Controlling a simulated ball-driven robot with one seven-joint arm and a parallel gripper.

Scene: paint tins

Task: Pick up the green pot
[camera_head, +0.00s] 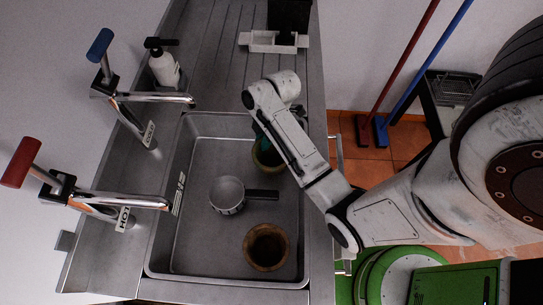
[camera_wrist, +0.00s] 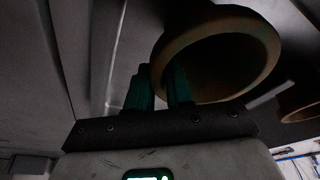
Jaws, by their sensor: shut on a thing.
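A round pot with a brownish rim and a greenish inside (camera_head: 268,157) is in the sink, partly hidden behind my arm in the head view. My gripper (camera_head: 261,134) is at its upper left side, its teal fingers mostly covered by the arm. In the wrist view, the pot (camera_wrist: 255,62) is tilted with its mouth facing the camera. My gripper (camera_wrist: 162,85) is shut on the pot's wall there, one finger overlapping the mouth. Whether the pot touches the sink floor cannot be told.
The steel sink (camera_head: 205,262) also holds a small saucepan (camera_head: 227,194) and a second brown pot (camera_head: 266,247). Two taps, blue-handled (camera_head: 100,45) and red-handled (camera_head: 22,162), reach over its left edge. A soap bottle (camera_head: 164,68) and a white tray (camera_head: 273,41) stand behind.

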